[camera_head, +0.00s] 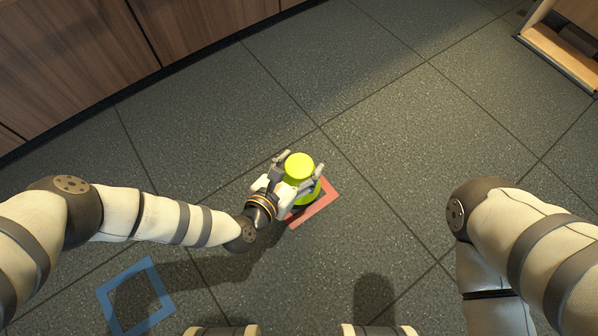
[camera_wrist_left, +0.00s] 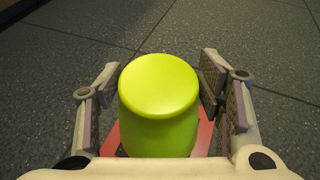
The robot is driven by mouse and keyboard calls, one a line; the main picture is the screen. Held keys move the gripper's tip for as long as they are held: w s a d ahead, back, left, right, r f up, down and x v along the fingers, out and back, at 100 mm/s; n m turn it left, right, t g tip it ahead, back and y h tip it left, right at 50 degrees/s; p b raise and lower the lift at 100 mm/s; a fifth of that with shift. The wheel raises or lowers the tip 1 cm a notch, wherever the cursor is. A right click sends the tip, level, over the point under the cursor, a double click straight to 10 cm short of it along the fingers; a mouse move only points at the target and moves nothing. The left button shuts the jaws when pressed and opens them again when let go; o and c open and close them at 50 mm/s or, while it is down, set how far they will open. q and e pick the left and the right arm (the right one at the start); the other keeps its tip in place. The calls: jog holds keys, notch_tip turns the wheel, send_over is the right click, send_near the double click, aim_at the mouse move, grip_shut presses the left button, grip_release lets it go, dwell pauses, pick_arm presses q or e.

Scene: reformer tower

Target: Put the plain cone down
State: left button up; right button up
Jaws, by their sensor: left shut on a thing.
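The plain cone (camera_head: 299,166) is a smooth yellow-green piece with a rounded flat top. My left gripper (camera_head: 301,171) has its fingers on both sides of it and is shut on it, over the red square outline (camera_head: 324,212) on the floor. In the left wrist view the cone (camera_wrist_left: 159,105) stands upright between the fingers (camera_wrist_left: 160,85), with part of the red outline (camera_wrist_left: 204,139) behind its lower part. I cannot tell whether its base touches the floor. My right arm shows at the right, but its gripper is out of view.
A blue square outline (camera_head: 158,287) lies on the floor at the lower left and looks empty. Wooden cabinets (camera_head: 200,25) line the upper left. An open wooden shelf unit (camera_head: 560,50) stands at the upper right. The tiled floor between is clear.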

pick_arm(q)
notch_tip(320, 180, down, 3)
jog(key=shift+r+b, duration=0.1)
jog(key=shift+b, duration=0.35)
jog(key=shift+s, duration=0.1)
pick_arm(e)
jog(key=shift+w+f, duration=0.1)
jog(key=shift+f, duration=0.35)
pick_arm(q)
jog(key=o, duration=1.3)
jog(key=shift+c, duration=0.2)
jog(key=p+v, duration=0.4)
jog(key=v, duration=0.8)
jog(key=shift+p, duration=0.35)
pick_arm(e)
notch_tip(320, 180, up, 3)
jog(key=shift+d, duration=0.15)
